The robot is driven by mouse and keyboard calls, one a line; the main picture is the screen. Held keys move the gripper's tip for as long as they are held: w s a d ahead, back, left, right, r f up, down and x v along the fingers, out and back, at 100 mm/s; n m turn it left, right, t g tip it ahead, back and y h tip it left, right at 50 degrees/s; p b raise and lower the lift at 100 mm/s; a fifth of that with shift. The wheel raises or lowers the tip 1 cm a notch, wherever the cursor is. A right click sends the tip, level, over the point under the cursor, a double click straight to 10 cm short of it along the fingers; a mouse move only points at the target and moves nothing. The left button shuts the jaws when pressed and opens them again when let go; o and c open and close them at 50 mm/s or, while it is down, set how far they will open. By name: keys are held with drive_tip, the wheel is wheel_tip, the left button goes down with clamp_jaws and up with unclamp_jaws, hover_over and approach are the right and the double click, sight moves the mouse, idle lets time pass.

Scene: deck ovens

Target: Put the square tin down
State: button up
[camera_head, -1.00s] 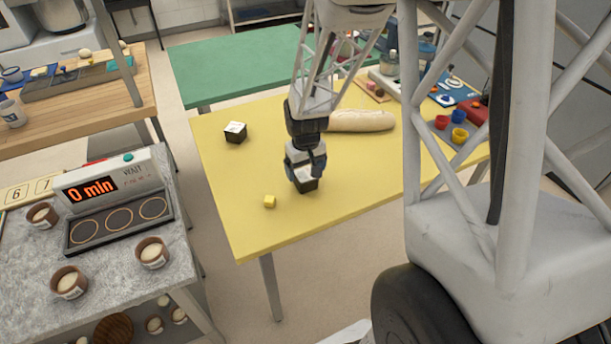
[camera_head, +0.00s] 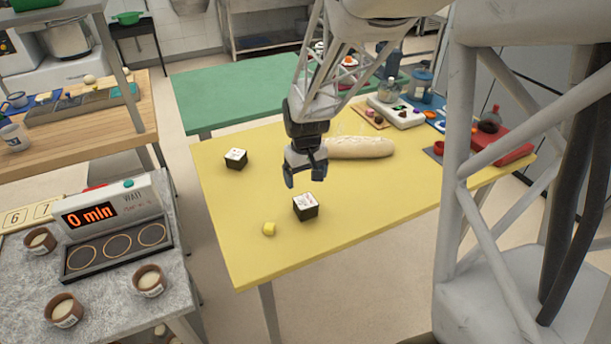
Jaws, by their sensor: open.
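A square dark tin with a white top (camera_head: 306,207) sits upright on the yellow table (camera_head: 240,258), near its front edge. A second, similar dark tin with a white top (camera_head: 235,159) stands farther back on the left of the same table. My gripper (camera_head: 305,178) is open and empty, above and slightly behind the nearer tin, with clear space between the fingers and it. Which of the two is the task's square tin is not labelled, but the nearer one is below my gripper.
A long pale loaf (camera_head: 358,147) lies behind my gripper. A red item (camera_head: 503,150) and other things crowd the table's right end. The table's front left is clear.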

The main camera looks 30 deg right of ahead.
drive_tip(key=shift+r, duration=0.1)
drive_tip(key=s+a+r+t, duration=0.1)
drive_tip(key=s+a+r, duration=0.4)
drive_tip(key=s+r, duration=0.3)
drive_tip(key=s+a+r+t, duration=0.1)
drive_tip(key=s+a+r, duration=0.4)
drive_tip(key=s, duration=1)
wheel_tip(320, 180, up, 4)
drive_tip(key=shift+a+f+t, duration=0.15)
drive_tip(key=shift+a+t, duration=0.15)
